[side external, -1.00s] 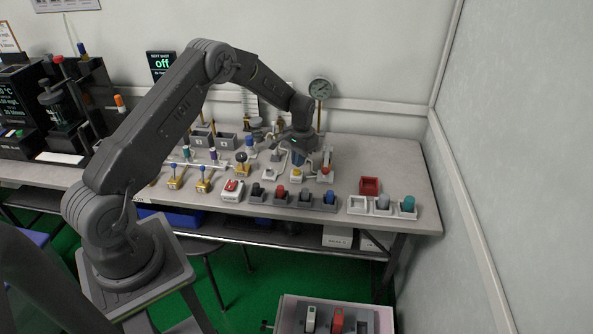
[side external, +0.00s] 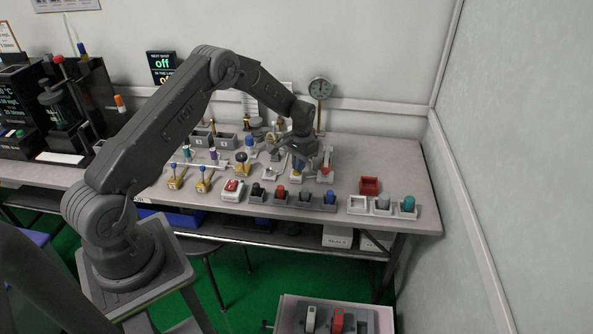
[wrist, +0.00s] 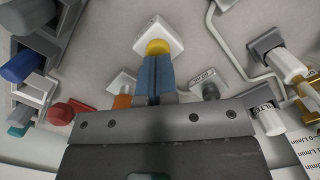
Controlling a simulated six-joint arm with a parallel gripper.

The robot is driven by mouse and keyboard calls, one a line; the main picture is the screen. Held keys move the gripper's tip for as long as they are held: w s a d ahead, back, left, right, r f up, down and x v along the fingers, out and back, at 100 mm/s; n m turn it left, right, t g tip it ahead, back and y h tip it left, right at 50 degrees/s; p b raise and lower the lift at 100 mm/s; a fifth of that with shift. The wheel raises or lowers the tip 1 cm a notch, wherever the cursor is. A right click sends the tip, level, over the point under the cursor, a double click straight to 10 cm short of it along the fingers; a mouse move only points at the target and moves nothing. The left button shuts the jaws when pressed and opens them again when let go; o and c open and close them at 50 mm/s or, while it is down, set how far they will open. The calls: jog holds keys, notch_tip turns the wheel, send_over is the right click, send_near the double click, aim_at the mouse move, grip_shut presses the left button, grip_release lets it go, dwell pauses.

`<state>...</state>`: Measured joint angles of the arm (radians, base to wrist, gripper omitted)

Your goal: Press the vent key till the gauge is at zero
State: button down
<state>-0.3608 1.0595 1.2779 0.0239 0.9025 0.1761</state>
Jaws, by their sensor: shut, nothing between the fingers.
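A yellow key (wrist: 157,46) on a white square base stands at the tips of my gripper in the wrist view; no label on it can be read. My gripper (wrist: 156,60) is shut, its two blue fingers together and empty. The tips overlap the near side of the yellow cap, and contact seems likely but cannot be confirmed. In the side view my gripper (side external: 296,172) points down over the key and largely hides it. The round gauge (side external: 320,88) stands on a post at the back of the bench; its needle is too small to read exactly.
A white base with a red part (side external: 326,170) stands close right of my gripper. A red-topped box (side external: 232,188) and a row of coloured switches are in front. Bare bench top lies at the right end.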

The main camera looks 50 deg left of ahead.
jog(key=shift+w+a+r, duration=0.1)
jog(key=shift+w+r, duration=0.15)
jog(key=shift+w, duration=0.45)
jog(key=shift+w+a+r, duration=0.1)
jog(key=shift+w+r, duration=0.1)
jog(key=shift+w, duration=0.45)
jog(key=shift+s+f, duration=0.15)
jog(key=shift+s, duration=0.4)
jog(key=shift+s+d+f, duration=0.15)
jog(key=shift+s+f, duration=0.05)
jog(key=shift+s, duration=0.35)
jog(key=shift+s+d+f, duration=0.1)
jog(key=shift+s+f, duration=0.05)
jog(key=shift+s, duration=0.4)
notch_tip(320, 180, up, 8)
jog(key=w, duration=0.1)
jog(key=s+d+r+t, duration=0.1)
jog(key=s+d+r, duration=0.3)
jog(key=r, duration=0.5)
jog(key=s+d+r+t, duration=0.2)
jog(key=s+d+r, duration=0.3)
jog(key=r, duration=0.5)
jog(key=shift+d+m+y, duration=0.3)
jog(key=shift+d+m, duration=0.1)
jog(key=shift+d, duration=0.25)
jog(key=shift+s+r, duration=0.1)
jog(key=shift+r, duration=0.05)
